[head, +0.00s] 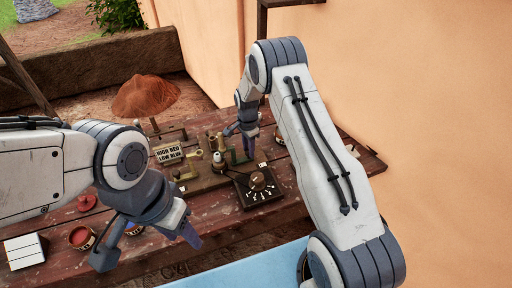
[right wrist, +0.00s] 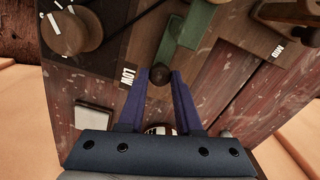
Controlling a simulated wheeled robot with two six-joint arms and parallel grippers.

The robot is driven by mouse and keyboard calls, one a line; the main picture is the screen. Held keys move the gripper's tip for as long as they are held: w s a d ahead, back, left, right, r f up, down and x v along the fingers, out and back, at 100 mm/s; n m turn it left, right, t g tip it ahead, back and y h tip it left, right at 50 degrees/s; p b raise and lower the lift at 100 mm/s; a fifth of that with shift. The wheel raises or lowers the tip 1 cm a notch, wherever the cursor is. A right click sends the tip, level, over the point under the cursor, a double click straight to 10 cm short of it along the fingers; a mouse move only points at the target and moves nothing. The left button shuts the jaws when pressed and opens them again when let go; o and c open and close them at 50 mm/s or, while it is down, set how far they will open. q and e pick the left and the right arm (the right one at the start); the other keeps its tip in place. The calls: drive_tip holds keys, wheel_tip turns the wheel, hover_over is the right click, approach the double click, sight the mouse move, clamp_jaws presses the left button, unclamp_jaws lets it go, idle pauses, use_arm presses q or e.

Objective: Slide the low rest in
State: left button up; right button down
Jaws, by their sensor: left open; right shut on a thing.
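The low rest appears to be the green bar (right wrist: 187,30) with a dark round knob (right wrist: 160,75), beside a LOW label (right wrist: 127,76) on the board in the right wrist view. My right gripper (right wrist: 160,82) is shut on the knob, one blue finger on each side. In the head view, my right gripper (head: 240,134) reaches down at the back of the table, and its arm hides part of that area. My left gripper (head: 148,247) is open and empty over the table's front left.
A dial box (head: 257,188) stands in front of the right gripper. A MID label (right wrist: 279,50) marks another fitting.

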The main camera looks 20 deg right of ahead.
drive_tip(key=shift+a+r, duration=0.1)
drive_tip(key=shift+a, duration=0.25)
drive_tip(key=c, duration=0.6)
unclamp_jaws()
drive_tip(key=shift+a, duration=0.1)
